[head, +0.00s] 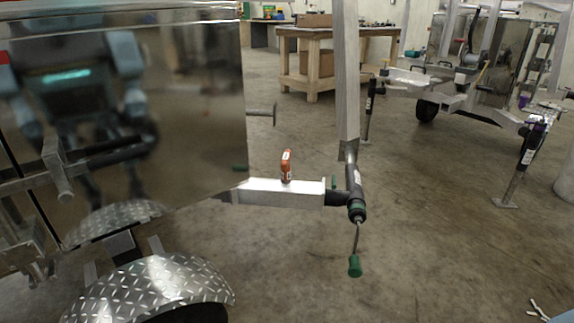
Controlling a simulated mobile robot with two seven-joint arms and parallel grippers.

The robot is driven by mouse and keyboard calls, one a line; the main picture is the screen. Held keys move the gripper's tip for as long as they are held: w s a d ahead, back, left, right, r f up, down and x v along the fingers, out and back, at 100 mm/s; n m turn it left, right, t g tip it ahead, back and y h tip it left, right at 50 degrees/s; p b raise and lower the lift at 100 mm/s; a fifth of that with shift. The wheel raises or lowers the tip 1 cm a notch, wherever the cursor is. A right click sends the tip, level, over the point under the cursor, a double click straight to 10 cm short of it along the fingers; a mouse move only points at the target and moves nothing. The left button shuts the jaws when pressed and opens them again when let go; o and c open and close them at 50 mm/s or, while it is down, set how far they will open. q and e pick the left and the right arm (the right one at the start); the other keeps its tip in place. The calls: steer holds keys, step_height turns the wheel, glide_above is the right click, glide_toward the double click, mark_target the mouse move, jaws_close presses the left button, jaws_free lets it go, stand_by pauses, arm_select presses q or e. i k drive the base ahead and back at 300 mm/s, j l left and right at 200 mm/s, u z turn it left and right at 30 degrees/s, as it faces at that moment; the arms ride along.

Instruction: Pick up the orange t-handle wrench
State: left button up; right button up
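A small orange object (286,166) with a pale label stands upright on top of the aluminium trailer beam (265,192), near the middle of the head view. It is likely the orange t-handle wrench, but it is too small for me to make out a T shape. Nothing touches it except the beam below. Neither of my grippers shows directly in the head view. A blurred reflection of me shows in the polished trailer side, and I cannot read the grippers from it.
A polished trailer box (200,110) and diamond-plate fender (155,290) fill the left. A black jack (354,190) with a green-handled crank (355,266) and a tall metal post (347,80) stand right of the orange object. A wooden workbench (318,32) and another trailer are behind. Right floor is mostly clear.

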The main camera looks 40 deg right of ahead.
mark_target(285, 165)
steer(key=i+l, duration=0.25)
steer(key=l, duration=0.15)
steer(key=i+l, duration=0.25)
steer(key=l, duration=0.15)
steer(key=i+l, duration=0.2)
steer(key=l, duration=0.2)
steer(key=i+l, duration=0.25)
steer(key=l+z, duration=0.05)
steer(key=l, duration=0.1)
